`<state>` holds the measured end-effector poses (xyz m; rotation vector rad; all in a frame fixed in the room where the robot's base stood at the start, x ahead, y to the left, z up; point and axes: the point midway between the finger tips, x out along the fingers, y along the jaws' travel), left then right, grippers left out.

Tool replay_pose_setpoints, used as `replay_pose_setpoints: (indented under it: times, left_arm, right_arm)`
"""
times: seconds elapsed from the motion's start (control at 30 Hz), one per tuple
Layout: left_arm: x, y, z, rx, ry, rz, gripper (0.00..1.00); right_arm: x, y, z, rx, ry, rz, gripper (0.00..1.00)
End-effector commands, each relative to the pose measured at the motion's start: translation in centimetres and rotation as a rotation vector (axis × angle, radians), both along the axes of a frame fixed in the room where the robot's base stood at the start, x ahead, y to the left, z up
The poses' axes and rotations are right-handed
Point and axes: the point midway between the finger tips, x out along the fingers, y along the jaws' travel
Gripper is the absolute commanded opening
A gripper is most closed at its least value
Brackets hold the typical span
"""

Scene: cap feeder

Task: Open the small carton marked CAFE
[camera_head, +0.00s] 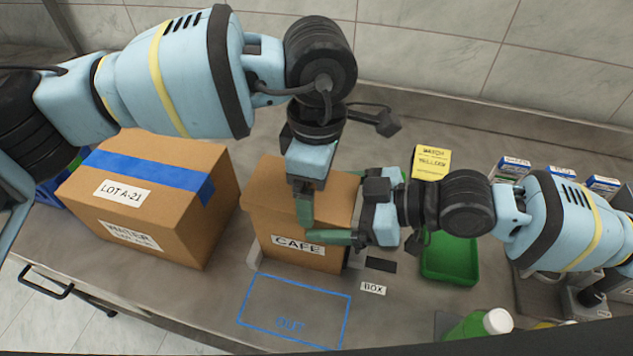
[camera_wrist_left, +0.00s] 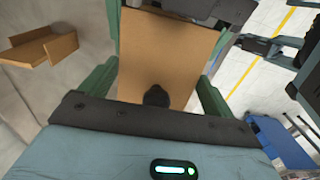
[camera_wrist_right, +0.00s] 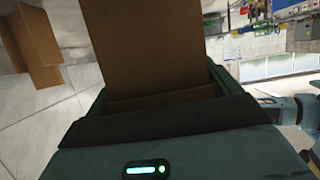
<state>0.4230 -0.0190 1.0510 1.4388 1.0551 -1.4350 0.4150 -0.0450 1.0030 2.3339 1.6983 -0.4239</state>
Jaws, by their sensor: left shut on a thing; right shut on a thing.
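The small brown carton marked CAFE (camera_head: 270,228) stands upright on the counter, its labelled side facing me. My left gripper (camera_head: 305,208) reaches down over its top and is shut on the carton; a cardboard panel (camera_wrist_left: 165,55) shows between its green fingers in the left wrist view. My right gripper (camera_head: 328,237) comes in from the right at the upper front edge and is also shut on the carton; a cardboard panel (camera_wrist_right: 155,50) fills the space between its fingers in the right wrist view. The grippers hide much of the top, so I cannot tell how the flaps lie.
A larger carton marked LOT A-21 (camera_head: 180,222) with blue tape stands close on the left. A green tray (camera_head: 450,262) and yellow box (camera_head: 431,163) are on the right. A blue outlined area (camera_head: 293,310) in front is clear. A white-capped green bottle (camera_head: 480,326) stands front right.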

Motion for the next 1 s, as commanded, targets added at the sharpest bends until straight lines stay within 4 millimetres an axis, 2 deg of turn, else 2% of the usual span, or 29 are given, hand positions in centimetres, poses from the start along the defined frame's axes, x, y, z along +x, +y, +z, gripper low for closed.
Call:
replay_pose_setpoints:
  times: [0.03, 0.07, 0.47, 0.53, 0.57, 0.6, 0.8, 1.0]
  left_arm:
    - [0.0, -0.3, 1.0, -0.015, -0.009, -0.006, 0.48]
    - [0.0, -0.3, 1.1, -0.014, -0.008, -0.006, 0.41]
    - [-0.1, -0.3, 1.4, -0.015, -0.007, -0.007, 0.41]
    - [-0.1, -0.3, 1.8, -0.015, -0.007, -0.007, 0.42]
    - [-0.1, -0.3, 2.1, -0.015, -0.007, -0.008, 0.35]
    - [-0.1, -0.3, 2.5, -0.015, -0.007, -0.008, 0.34]
    - [-0.1, -0.2, 4.8, -0.013, -0.006, -0.008, 0.34]
    - [0.0, -0.1, 5.1, -0.01, -0.007, -0.005, 0.34]
  right_arm:
    - [-0.1, -0.6, -1.7, -0.034, 0.031, -0.008, 0.47]
    - [-0.1, -0.6, -1.7, -0.034, 0.031, -0.008, 0.48]
    - [-0.1, -0.6, -1.7, -0.035, 0.03, -0.01, 0.48]
    - [-0.1, -0.7, -1.7, -0.035, 0.03, -0.01, 0.48]
    - [-0.1, -0.7, -1.7, -0.036, 0.03, -0.01, 0.48]
    - [-0.1, -0.7, -1.7, -0.036, 0.03, -0.01, 0.48]
    - [-0.1, -0.7, -1.7, -0.036, 0.031, -0.011, 0.48]
    - [-0.1, -0.7, -1.7, -0.036, 0.031, -0.011, 0.47]
